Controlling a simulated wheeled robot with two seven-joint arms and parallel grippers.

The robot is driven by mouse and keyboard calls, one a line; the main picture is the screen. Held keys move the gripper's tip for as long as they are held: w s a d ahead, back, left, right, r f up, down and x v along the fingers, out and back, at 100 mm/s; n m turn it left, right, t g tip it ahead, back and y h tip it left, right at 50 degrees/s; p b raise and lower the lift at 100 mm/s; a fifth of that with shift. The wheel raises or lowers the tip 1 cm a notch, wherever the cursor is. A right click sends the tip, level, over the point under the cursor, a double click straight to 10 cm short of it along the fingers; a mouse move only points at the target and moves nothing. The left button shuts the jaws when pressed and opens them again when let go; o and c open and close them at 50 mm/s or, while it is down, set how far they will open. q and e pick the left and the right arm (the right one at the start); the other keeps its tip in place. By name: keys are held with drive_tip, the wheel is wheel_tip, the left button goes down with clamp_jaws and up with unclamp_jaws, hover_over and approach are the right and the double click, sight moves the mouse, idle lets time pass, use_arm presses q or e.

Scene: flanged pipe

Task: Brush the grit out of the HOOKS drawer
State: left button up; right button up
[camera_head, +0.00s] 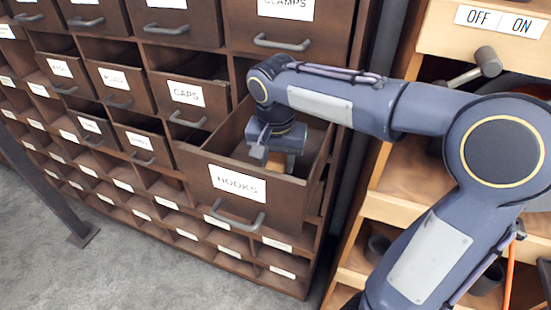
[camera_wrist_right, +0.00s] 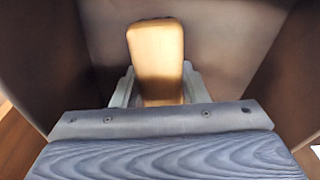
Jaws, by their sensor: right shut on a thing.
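The HOOKS drawer (camera_head: 238,182) is pulled open from the brown cabinet, its label and grey handle facing out. My right arm reaches into it from the right. My right gripper (camera_head: 273,160) is down inside the drawer and shut on a wooden brush handle (camera_wrist_right: 157,55). The handle stands between the two fingers in the right wrist view, above the drawer floor (camera_wrist_right: 215,35). The brush's bristles are hidden. I cannot make out any grit. My left gripper is not in view.
The CAPS drawer (camera_head: 190,98) and smaller drawers stand partly open to the left. The CLAMPS drawer (camera_head: 285,32) is above. A wooden shelf unit (camera_head: 400,185) with an OFF/ON lever (camera_head: 487,62) is at the right.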

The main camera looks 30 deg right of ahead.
drive_tip(key=shift+s+d, duration=0.4)
drive_tip(key=shift+s, duration=0.05)
drive_tip(key=shift+s+d, duration=0.45)
drive_tip(key=shift+s, duration=0.05)
drive_tip(key=shift+s+d+f, duration=0.15)
drive_tip(key=shift+s, duration=0.05)
drive_tip(key=shift+w, duration=0.15)
drive_tip(key=shift+w+a+r+p, duration=0.2)
drive_tip(key=shift+w+a+p, duration=0.05)
drive_tip(key=shift+a+p, duration=0.05)
drive_tip(key=shift+w+a+f, duration=0.1)
drive_tip(key=shift+w+a, duration=0.45)
drive_tip(key=shift+w+a+p, duration=0.35)
drive_tip(key=shift+w+a, duration=0.05)
drive_tip(key=shift+w, duration=0.15)
drive_tip(key=shift+s+d, duration=0.35)
drive_tip(key=shift+s, duration=0.1)
drive_tip(key=shift+s+d, duration=0.4)
drive_tip(key=shift+s, duration=0.05)
